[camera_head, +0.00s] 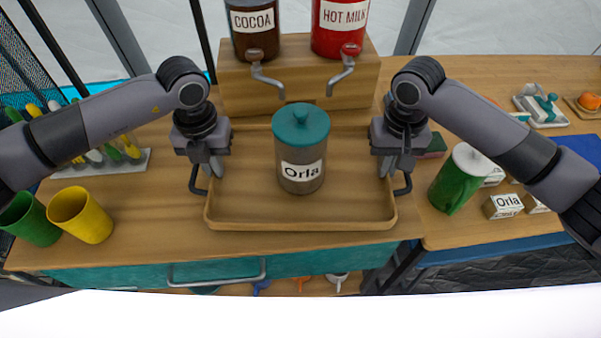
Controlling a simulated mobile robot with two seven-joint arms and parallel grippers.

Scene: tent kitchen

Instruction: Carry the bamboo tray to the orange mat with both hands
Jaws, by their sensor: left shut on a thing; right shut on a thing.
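The bamboo tray (235,215) is in the middle of the head view, in front of the wooden dispenser stand. A grey canister (301,175) with a teal lid and an "Orla" label stands upright on it. My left gripper (205,172) is shut on the dark handle at the tray's left end. My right gripper (397,172) is shut on the dark handle at its right end. The tray looks level; I cannot tell whether it touches the counter. I cannot make out the orange mat in this view.
The cocoa dispenser (254,32) and hot milk dispenser (339,30) stand on the stand (235,90) behind. A yellow cup (82,214) and green cup (30,219) are left. A green canister (458,180) and small labelled boxes (503,206) are right, near a counter seam.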

